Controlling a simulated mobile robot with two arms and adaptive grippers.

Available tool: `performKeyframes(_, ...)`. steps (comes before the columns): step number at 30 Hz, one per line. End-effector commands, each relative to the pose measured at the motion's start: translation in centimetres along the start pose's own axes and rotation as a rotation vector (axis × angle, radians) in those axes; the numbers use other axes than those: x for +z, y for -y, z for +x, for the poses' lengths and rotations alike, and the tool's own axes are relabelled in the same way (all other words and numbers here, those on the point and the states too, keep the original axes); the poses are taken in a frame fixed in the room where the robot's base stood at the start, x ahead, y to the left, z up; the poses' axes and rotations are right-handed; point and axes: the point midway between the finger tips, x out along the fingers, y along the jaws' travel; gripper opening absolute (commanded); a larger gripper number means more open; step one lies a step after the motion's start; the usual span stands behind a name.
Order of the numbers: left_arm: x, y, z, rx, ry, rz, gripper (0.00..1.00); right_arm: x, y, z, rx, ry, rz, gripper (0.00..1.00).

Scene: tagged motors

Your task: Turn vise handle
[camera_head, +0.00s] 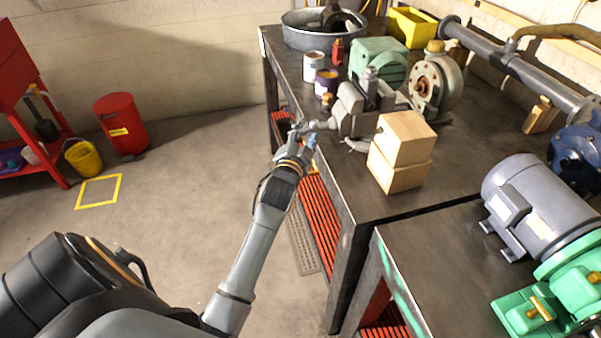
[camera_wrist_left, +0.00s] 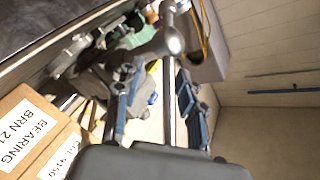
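The grey vise (camera_head: 355,108) is mounted at the left edge of the dark workbench, its screw end pointing out over the edge. The vise handle is a thin metal bar (camera_wrist_left: 169,105) at the rounded screw head (camera_wrist_left: 172,42) in the left wrist view. My left gripper (camera_head: 305,140) is at the screw end of the vise, beside the bench edge. In the left wrist view its two fingers (camera_wrist_left: 157,100) stand apart, with the bar showing between them, nearer the right finger. I cannot tell whether either finger touches the bar. My right gripper is not in view.
Two stacked cardboard boxes (camera_head: 402,150) stand right beside the vise. A white can (camera_head: 313,67), a purple can (camera_head: 326,82) and a green pump (camera_head: 380,62) stand behind it. A grey motor (camera_head: 538,205) is on the nearer bench.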

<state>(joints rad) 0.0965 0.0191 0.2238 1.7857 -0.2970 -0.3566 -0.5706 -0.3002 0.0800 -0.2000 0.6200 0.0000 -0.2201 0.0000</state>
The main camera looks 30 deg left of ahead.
Motion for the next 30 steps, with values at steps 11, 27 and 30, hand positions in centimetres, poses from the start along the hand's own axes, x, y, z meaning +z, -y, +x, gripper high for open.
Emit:
performKeyframes(11,0.7,-0.3,-7.5,-0.019,-0.017,0.018,0.37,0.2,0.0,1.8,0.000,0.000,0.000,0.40)
performKeyframes(27,0.6,-0.2,-14.5,-0.022,-0.018,0.017,0.37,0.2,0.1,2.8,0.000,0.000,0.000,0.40)
performKeyframes(30,0.6,-0.2,-14.7,-0.022,-0.018,0.018,0.37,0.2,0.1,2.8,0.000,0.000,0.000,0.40)
